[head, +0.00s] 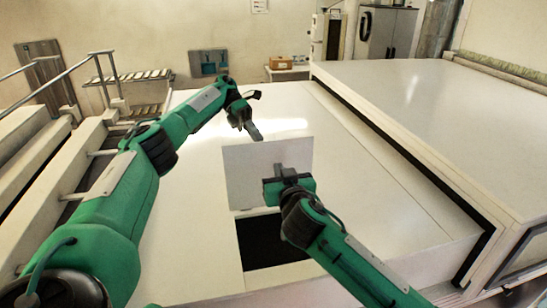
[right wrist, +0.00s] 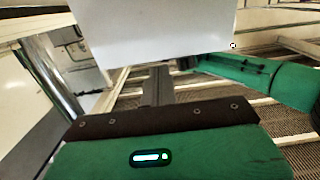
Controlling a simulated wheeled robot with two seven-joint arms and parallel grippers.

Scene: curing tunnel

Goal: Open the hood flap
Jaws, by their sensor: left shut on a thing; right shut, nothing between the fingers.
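The hood flap (head: 240,180) is a white panel standing raised on the white hood (head: 200,200), above a dark rectangular opening (head: 262,245). My left gripper (head: 256,135) is at the flap's top edge and is shut on it; its grip is partly hidden behind the panel. My right gripper (head: 280,168) is shut and empty in front of the flap's near face. The flap also shows in the right wrist view (right wrist: 155,28), above my right gripper's fingers (right wrist: 157,75). I cannot tell whether the fingers touch it.
A larger white housing (head: 440,110) with a dark edge stands to the right. Metal railings (head: 85,75) and steps line the left side. A cardboard box (head: 281,63) and a grey cabinet (head: 385,35) are at the back. The hood top around the flap is clear.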

